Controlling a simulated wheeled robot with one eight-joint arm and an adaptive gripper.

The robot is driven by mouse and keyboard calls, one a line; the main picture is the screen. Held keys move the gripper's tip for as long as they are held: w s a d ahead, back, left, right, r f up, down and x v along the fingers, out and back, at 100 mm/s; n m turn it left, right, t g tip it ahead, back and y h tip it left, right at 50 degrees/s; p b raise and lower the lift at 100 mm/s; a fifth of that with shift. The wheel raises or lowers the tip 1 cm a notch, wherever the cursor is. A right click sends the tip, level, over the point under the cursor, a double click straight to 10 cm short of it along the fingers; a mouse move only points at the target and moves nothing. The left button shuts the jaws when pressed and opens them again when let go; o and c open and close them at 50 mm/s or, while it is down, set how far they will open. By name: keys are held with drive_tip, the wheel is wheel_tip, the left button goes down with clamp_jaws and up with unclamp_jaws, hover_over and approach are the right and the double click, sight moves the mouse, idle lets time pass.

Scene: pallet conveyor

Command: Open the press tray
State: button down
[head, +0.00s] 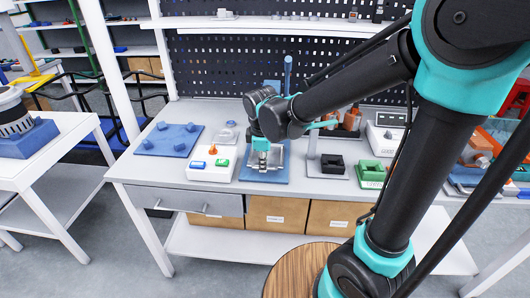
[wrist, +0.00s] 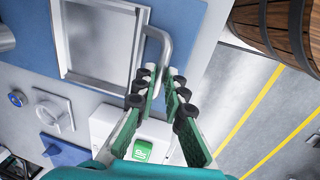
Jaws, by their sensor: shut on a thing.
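The press tray is a flat silver metal plate with a raised rim (wrist: 103,45) in the wrist view, set in a blue base (wrist: 183,20). A grey bent handle (wrist: 158,38) stands along its side nearest my gripper. My gripper (wrist: 166,88) has its green-padded fingers on either side of the handle's end, shut on it. In the head view my gripper (head: 262,163) is over the blue base (head: 262,178) on the bench, and the silver tray (head: 282,156) shows partly behind it. The exact finger contact is partly hidden by the fingertips.
A blue board with knobs (head: 170,140) lies farther left. A black block on a stand (head: 332,163) is to the right. A wooden barrel (head: 292,272) stands before the bench.

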drive_tip(key=shift+s+a, duration=0.1)
drive_tip(key=shift+s, duration=1.1)
drive_tip(key=c, duration=1.6)
unclamp_jaws()
drive_tip(key=r, duration=0.4)
drive_tip(key=s+r, duration=0.1)
drive_tip(key=r, duration=0.3)
drive_tip(key=s+r, duration=0.1)
drive_tip(key=r, duration=0.2)
drive_tip(key=shift+r, duration=0.4)
